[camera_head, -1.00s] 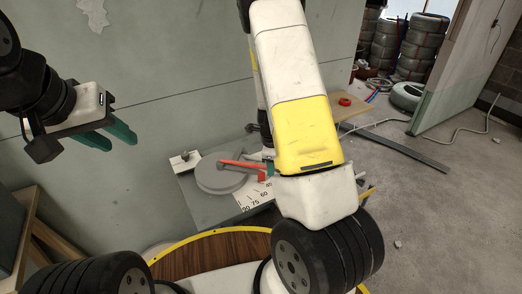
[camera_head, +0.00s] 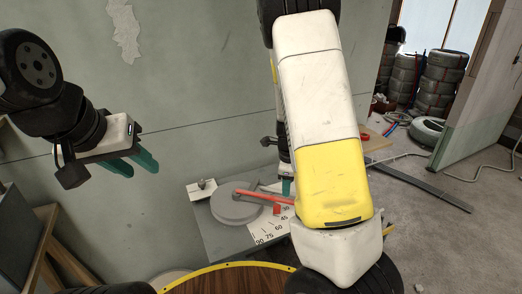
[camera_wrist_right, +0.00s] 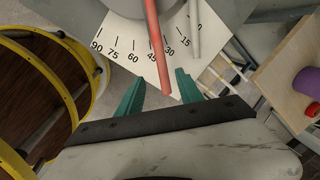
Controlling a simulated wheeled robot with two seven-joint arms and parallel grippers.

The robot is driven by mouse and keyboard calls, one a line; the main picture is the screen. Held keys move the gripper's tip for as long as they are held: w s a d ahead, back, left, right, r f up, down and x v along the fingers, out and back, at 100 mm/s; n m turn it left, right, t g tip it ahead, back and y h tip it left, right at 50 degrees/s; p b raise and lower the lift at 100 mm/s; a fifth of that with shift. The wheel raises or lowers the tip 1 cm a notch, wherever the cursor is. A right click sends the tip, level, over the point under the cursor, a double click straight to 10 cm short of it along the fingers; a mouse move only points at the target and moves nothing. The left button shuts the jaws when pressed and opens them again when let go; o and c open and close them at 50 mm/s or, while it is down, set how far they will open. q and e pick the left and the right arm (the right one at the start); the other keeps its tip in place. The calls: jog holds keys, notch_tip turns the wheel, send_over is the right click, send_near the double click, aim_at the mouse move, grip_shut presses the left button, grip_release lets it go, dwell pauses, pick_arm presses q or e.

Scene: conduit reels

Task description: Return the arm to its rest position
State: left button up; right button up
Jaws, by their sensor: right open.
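My left gripper (camera_head: 143,170) hangs in front of the grey-green wall at the left of the head view, its two teal fingers apart and nothing between them. My right arm (camera_head: 325,110) reaches across the middle of the head view. It mostly hides my right gripper (camera_head: 286,188), which is by the end of a red lever (camera_head: 262,197). In the right wrist view my right gripper (camera_wrist_right: 160,75) is open. The lever's red end (camera_wrist_right: 156,50) shows between its fingers; I cannot tell whether they touch it.
The lever lies over a grey disc (camera_head: 236,207) on a bench plate with an angle scale (camera_head: 270,230). A yellow-rimmed wooden reel (camera_head: 230,280) stands in front. A board with a purple roll (camera_wrist_right: 306,83) is at right. Grey coils (camera_head: 437,80) stack at the back; floor at right is mostly clear.

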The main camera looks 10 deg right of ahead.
jog(key=s+a+r+n+t+y, duration=0.1)
jog(key=s+a+r+n, duration=0.25)
jog(key=r+n, duration=0.35)
jog(key=s+a+r+n+t+y, duration=0.1)
jog(key=s+a+r+n+y, duration=0.1)
jog(key=s+r+n, duration=0.45)
jog(key=s+a+r+n+t+y, duration=0.1)
jog(key=s+a+r+n, duration=0.2)
jog(key=r, duration=0.6)
jog(key=s+r+n+t+h, duration=0.1)
jog(key=s+r+n, duration=0.3)
jog(key=s+n, duration=0.3)
jog(key=shift+s+d+r, duration=0.15)
jog(key=shift+s+d, duration=0.15)
